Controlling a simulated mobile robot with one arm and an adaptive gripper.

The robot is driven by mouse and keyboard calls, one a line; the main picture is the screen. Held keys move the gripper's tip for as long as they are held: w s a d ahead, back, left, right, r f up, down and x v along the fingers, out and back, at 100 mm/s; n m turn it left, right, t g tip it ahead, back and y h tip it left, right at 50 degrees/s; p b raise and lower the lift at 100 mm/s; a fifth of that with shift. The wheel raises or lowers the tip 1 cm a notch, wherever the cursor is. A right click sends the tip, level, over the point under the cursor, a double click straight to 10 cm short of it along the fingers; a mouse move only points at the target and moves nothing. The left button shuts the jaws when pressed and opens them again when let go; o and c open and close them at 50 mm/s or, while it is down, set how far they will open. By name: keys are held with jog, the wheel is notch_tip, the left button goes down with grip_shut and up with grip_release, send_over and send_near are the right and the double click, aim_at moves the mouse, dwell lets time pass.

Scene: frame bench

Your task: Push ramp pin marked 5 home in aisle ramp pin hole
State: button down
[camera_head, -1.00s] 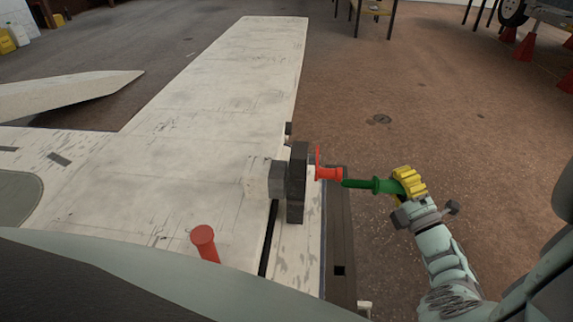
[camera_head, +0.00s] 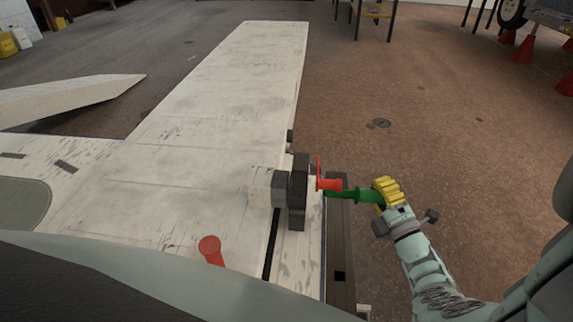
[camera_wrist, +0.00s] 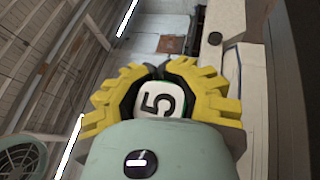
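A green pin (camera_head: 360,195) lies roughly level in the head view, its thin left end just below a red flagged pin (camera_head: 330,184) and near the dark upright block (camera_head: 299,190). Its white end face marked 5 (camera_wrist: 160,99) shows in the wrist view. My gripper (camera_head: 386,190) has its yellow fingers closed around the pin's thick right end; the fingers flank the 5 in the wrist view. I cannot see the ramp pin hole, nor tell whether the pin's tip is in it.
A second red pin (camera_head: 210,248) stands up from the pale panel (camera_head: 215,130) at the lower left. The brown floor (camera_head: 460,170) right of my gripper is open.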

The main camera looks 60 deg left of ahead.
jog(key=shift+s+a, duration=0.75)
jog(key=shift+s, duration=0.1)
jog(key=s+a+p, duration=0.1)
jog(key=s+a, duration=0.4)
jog(key=s, duration=0.1)
jog(key=shift+a, duration=0.15)
dwell(4.5)
jog(key=c, duration=0.9)
grip_release()
jog(key=shift+v, duration=1.1)
jog(key=v, duration=1)
